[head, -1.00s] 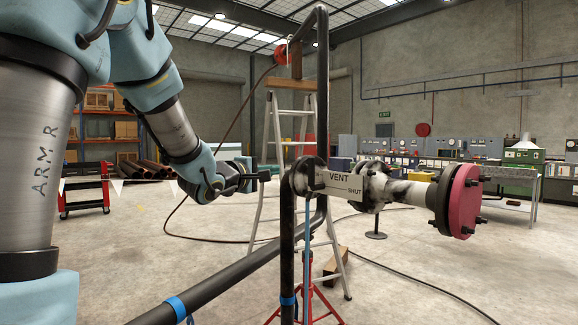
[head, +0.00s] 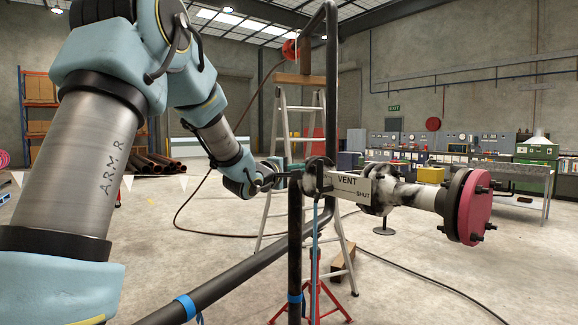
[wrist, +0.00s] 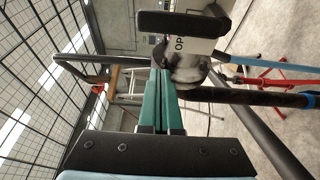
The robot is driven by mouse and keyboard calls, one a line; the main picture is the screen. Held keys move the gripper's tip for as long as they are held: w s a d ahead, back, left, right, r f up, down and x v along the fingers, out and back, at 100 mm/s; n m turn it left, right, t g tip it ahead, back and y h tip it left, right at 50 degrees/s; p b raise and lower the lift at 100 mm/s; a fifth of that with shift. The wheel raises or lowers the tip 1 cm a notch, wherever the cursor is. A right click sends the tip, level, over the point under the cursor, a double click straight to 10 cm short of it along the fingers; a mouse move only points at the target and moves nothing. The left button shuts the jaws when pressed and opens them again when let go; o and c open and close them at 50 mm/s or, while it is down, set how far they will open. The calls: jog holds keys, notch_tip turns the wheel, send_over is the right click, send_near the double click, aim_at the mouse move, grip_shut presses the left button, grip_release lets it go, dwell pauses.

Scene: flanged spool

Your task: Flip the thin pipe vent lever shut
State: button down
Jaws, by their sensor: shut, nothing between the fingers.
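In the wrist view a black, round-ended bar (wrist: 180,22), seemingly the vent lever, lies across a white plate (wrist: 188,45) whose visible letters read "OP". My gripper (head: 291,175) reaches in from the left at the pipe's top. Its green fingers (wrist: 165,75) are pressed together and empty, pointing towards the bar. The bar appears just beyond the fingertips; I cannot tell whether they touch. The lever's pose is unclear in the head view.
A pipe with a red flange (head: 475,205) extends right of the plate. A stepladder (head: 280,160) and red stand (head: 312,300) are behind and below. A thick slanted pipe (head: 235,275) runs below my arm. Open floor lies at right.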

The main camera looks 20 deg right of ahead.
jog(key=s+d, duration=0.1)
jog(key=s+d+p, duration=0.1)
jog(key=s, duration=0.1)
jog(key=shift+s, duration=0.1)
jog(key=shift+d+f, duration=0.1)
jog(key=shift+d, duration=0.05)
dwell(0.4)
jog(key=shift+s+m+b, duration=0.15)
jog(key=shift+m+b, duration=0.15)
jog(key=shift+b, duration=0.15)
